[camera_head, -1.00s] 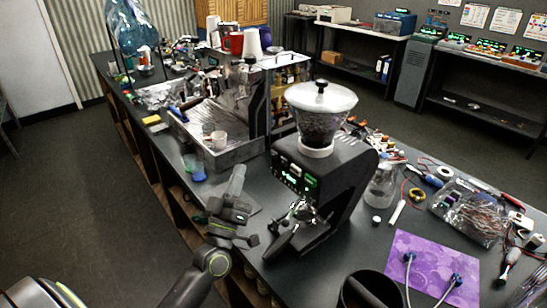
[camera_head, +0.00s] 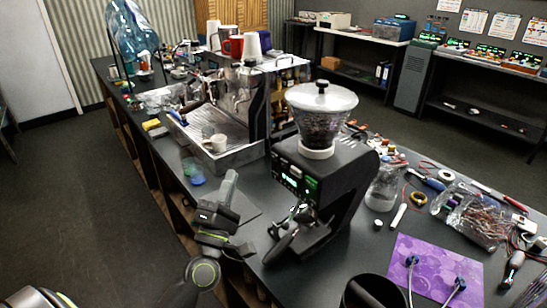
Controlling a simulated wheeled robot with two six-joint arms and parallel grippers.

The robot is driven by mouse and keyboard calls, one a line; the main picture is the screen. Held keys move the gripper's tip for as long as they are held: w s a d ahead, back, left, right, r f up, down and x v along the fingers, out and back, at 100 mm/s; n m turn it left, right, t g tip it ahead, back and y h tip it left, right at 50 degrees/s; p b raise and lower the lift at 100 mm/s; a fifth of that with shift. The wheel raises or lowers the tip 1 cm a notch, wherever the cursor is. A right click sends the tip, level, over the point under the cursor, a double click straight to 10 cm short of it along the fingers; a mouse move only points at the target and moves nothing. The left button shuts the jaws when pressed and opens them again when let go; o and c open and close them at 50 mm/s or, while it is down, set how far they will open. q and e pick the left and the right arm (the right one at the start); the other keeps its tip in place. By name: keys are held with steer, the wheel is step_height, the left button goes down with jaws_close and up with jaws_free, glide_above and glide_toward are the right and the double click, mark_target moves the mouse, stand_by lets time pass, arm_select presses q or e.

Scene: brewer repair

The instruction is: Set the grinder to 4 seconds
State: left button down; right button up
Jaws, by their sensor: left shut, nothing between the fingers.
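The grinder (camera_head: 340,185) is a black machine with a clear hopper (camera_head: 322,120) of dark beans on top, standing on the dark bench. Its front panel (camera_head: 293,178) faces left and shows small lit green marks, too small to read. A dark fork and handle part (camera_head: 283,243) sits low at its front. My left gripper (camera_head: 246,250) is shut and empty. It shows to the left of the grinder's lower front, apart from the panel. My right gripper is not in view.
A steel espresso machine (camera_head: 240,100) with a white cup (camera_head: 219,142) on its tray stands behind left. A glass jar (camera_head: 382,190), tools and wires lie to the right. A purple mat (camera_head: 435,265) and a black round container (camera_head: 372,292) are in front.

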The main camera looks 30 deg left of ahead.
mark_target(274, 157)
arm_select(q)
steer(key=shift+w, duration=0.1)
steer(key=w+d, duration=0.3)
steer(key=w, duration=0.5)
steer(key=shift+d+b, duration=0.2)
steer(key=shift+b, duration=0.25)
stand_by(1.6)
steer(key=shift+w+d, duration=0.15)
steer(key=shift+w, duration=0.25)
steer(key=shift+w+d, duration=0.15)
steer(key=shift+w, duration=0.15)
stand_by(0.6)
steer(key=shift+s, duration=0.1)
steer(key=shift+s+a, duration=0.3)
steer(key=shift+s, duration=0.35)
